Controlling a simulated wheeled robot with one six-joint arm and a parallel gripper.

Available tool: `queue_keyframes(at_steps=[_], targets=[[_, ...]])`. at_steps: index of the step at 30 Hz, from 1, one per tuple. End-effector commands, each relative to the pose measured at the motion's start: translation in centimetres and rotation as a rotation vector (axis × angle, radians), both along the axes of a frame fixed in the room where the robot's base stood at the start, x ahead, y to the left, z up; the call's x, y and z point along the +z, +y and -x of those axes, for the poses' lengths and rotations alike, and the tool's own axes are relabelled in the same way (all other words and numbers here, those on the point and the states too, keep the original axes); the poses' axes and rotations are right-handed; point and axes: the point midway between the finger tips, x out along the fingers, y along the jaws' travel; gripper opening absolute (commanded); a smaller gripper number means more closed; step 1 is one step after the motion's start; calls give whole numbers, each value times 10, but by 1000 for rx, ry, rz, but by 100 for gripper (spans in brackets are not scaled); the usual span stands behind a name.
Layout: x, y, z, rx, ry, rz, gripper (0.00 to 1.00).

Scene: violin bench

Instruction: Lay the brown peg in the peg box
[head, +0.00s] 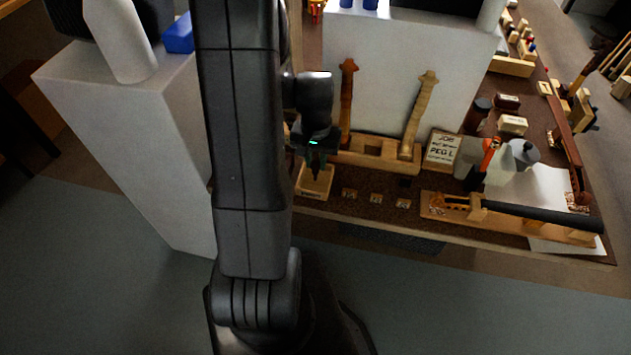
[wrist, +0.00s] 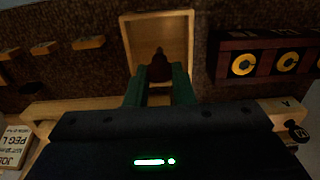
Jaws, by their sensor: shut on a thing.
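The peg box (head: 327,193) is a small open wooden tray near the front edge of the bench. In the wrist view the peg box (wrist: 190,20) lies just beyond my fingertips, with its floor bare. My gripper (head: 316,168) points down over the box in the head view. In the wrist view my gripper (wrist: 158,82) has its two green fingers shut on the brown peg (wrist: 159,67). The peg's dark rounded end shows between the fingertips, over the near part of the box. The rest of the peg is hidden by the gripper. I cannot tell its height above the floor.
Small wooden blocks (head: 376,198) stand in a row right of the box. A wooden rack (head: 375,160) with two violin necks is behind it. A dark red holder with yellow rings (wrist: 262,55) is beside the box in the wrist view. A sign (head: 442,149) stands farther right.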

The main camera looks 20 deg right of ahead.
Motion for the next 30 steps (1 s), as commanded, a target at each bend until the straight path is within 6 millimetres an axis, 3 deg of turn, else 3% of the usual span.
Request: queue_keyframes(at_steps=[14,15,18,30], targets=[[-4,0,0,0,0,0,0],[-4,0,0,0,0,0,28],[-4,0,0,0,0,0,47],[2,0,0,0,-1,1,47]])
